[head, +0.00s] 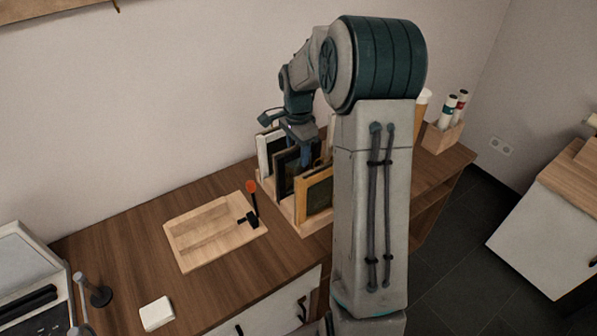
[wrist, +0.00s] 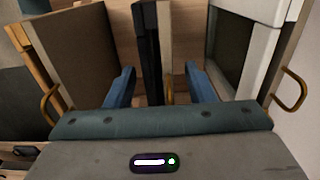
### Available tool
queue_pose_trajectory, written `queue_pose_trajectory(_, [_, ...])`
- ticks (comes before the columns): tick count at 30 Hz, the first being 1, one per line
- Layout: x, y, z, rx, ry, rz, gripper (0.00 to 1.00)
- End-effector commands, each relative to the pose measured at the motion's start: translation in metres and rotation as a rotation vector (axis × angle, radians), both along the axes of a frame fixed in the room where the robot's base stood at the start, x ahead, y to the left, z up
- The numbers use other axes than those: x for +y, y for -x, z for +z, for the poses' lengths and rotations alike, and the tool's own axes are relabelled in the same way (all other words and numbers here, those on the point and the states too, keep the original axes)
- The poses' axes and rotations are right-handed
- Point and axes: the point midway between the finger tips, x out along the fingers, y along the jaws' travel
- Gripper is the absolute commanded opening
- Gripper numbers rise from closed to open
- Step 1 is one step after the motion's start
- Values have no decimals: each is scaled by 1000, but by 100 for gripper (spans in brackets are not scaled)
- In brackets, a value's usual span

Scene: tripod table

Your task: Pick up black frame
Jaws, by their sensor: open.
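The black frame (head: 284,178) stands upright in a light wooden holder (head: 297,226), between a white frame (head: 265,150) and a wood-coloured frame (head: 316,192). In the wrist view the black frame (wrist: 147,45) shows edge-on from above. My gripper (head: 306,158) points down over the holder. In the wrist view my gripper (wrist: 160,70) is open, its blue fingers on either side of the black frame. There is a gap to each finger, and the frame is nearer the left one. The lower part of the frame is hidden.
The wood-coloured frame (wrist: 85,50) and the white frame (wrist: 235,45) stand close outside my fingers. A box of bottles (head: 443,135) stands at right.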

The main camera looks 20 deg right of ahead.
Motion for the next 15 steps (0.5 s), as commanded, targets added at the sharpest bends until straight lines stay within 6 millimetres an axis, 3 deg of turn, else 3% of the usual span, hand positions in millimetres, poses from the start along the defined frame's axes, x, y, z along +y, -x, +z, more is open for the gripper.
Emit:
queue_pose_trajectory(8, [0, 0, -5, -1, 1, 0, 49])
queue_pose_trajectory(14, [0, 0, -5, -1, 1, 0, 0])
queue_pose_trajectory(15, [0, 0, -5, -1, 1, 0, 0])
